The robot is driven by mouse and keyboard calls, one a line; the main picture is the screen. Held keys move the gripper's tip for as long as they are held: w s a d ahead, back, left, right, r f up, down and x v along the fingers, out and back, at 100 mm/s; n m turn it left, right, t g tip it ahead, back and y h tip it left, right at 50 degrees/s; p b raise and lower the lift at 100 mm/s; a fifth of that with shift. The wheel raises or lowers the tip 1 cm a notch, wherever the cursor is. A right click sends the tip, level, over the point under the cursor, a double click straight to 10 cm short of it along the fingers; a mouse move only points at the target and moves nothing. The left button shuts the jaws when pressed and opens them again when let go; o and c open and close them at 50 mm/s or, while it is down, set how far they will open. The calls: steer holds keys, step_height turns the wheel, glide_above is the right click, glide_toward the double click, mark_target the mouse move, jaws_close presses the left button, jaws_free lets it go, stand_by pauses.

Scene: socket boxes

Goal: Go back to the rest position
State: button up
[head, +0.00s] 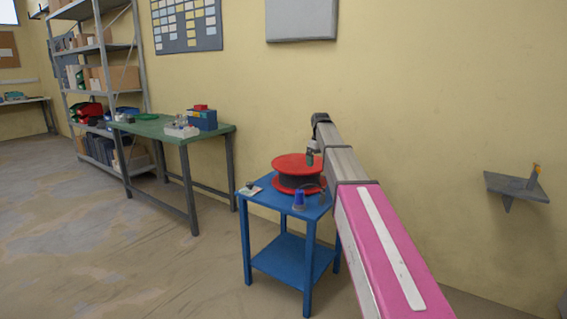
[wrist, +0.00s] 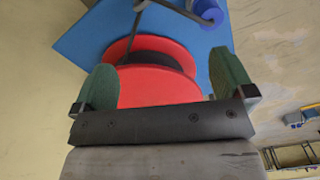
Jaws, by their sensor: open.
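My gripper (head: 310,157) is at the end of my outstretched arm, over the blue side table (head: 262,203) in the head view. In the wrist view my gripper (wrist: 168,90) shows two green fingers spread apart, with nothing held between them. A red cable reel (head: 296,161) with a dark core stands on the side table, beneath or just behind the gripper. The reel (wrist: 160,85) also shows beyond the fingers in the wrist view. I cannot tell the exact gap between gripper and reel.
A blue cylinder (head: 299,200) and a small pale item (head: 250,190) lie on the side table by the reel. A green workbench (head: 160,128) with boxes stands left, before a metal shelf (head: 105,80). A wall shelf (head: 516,186) is at right. The floor (head: 110,240) at left is clear.

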steer(key=s+d+f+m, duration=0.1)
steer(key=s+f+m, duration=0.2)
steer(key=s+f, duration=1.3)
steer(key=s+d+f+m, duration=0.2)
steer(key=s+f+m, duration=0.2)
steer(key=s+f, duration=1.2)
steer(key=s, duration=0.6)
steer(key=shift+s+d+f, duration=0.1)
